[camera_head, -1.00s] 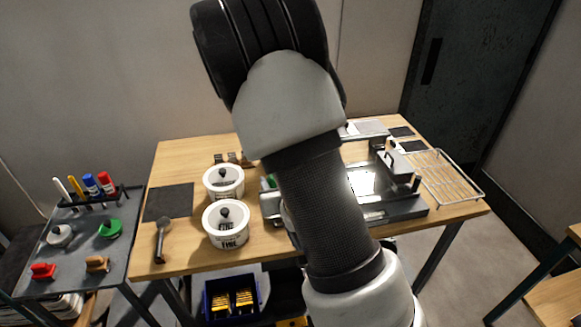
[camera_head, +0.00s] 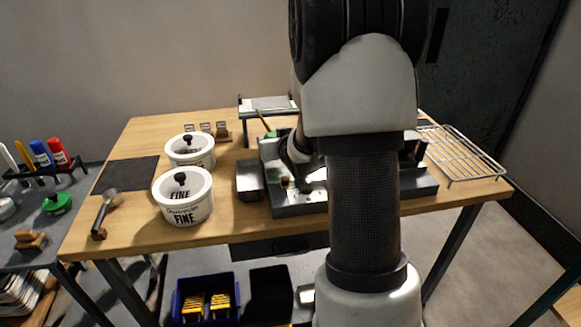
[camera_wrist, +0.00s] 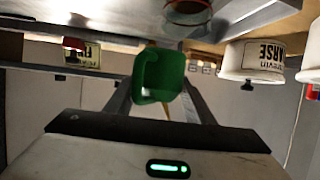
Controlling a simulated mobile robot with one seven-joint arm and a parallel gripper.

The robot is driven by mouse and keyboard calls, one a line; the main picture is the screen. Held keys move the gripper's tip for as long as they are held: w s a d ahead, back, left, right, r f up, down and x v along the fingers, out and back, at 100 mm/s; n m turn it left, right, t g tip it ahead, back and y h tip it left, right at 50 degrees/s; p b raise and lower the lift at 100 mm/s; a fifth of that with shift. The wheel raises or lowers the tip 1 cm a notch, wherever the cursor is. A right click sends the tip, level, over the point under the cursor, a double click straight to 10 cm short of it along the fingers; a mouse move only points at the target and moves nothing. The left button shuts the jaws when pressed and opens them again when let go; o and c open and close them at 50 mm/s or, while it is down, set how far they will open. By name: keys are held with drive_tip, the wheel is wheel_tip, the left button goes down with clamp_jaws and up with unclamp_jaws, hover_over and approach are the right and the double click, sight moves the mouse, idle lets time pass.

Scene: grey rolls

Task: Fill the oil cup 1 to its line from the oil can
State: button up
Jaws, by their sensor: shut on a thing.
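The green oil can (camera_wrist: 158,78) sits between the two fingers of my gripper (camera_wrist: 157,97), which is shut on it. In the head view a small green part of the can (camera_head: 271,134) and its thin yellowish spout (camera_head: 262,120) show beside my arm, above the machine's left side. A round clear cup with a reddish rim (camera_wrist: 188,12) shows at the top edge of the wrist view, apart from the can. It may be an oil cup, but I read no number or fill line. My arm hides much of the machine (camera_head: 300,208) and my fingers in the head view.
A brush-like tool (camera_head: 105,210) lies by a dark mat (camera_head: 128,176). A wire rack (camera_head: 462,155) is at right.

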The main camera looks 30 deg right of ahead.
drive_tip(key=shift+h, duration=0.4)
drive_tip(key=d+b, duration=0.1)
drive_tip(key=d, duration=0.1)
drive_tip(key=d+f+b, duration=0.1)
drive_tip(key=d, duration=0.2)
drive_tip(key=shift+w+f+b, duration=0.1)
drive_tip(key=shift+b, duration=0.3)
drive_tip(key=shift+d, duration=0.1)
drive_tip(key=shift+r+g+p, duration=0.35)
drive_tip(key=shift+g+p, duration=0.15)
drive_tip(key=shift+p, duration=0.1)
drive_tip(key=g+p, duration=0.1)
drive_tip(key=p, duration=0.1)
drive_tip(key=s+g+p, duration=0.1)
drive_tip(key=p, duration=0.1)
drive_tip(key=s+g+p, duration=0.1)
drive_tip(key=p, duration=0.1)
drive_tip(key=shift+d+f+n+g, duration=0.1)
drive_tip(key=shift+d+n+g, duration=0.15)
drive_tip(key=shift+n+g, duration=0.15)
drive_tip(key=shift+s+g+h+p, duration=0.1)
drive_tip(key=shift+g+h+p, duration=0.25)
drive_tip(key=shift+p, duration=0.75)
drive_tip(key=shift+s+g+p, duration=0.1)
drive_tip(key=shift+g+p, duration=0.45)
drive_tip(key=shift+p, duration=0.6)
drive_tip(key=shift+r+n+p, duration=0.3)
drive_tip(key=shift+p, duration=0.3)
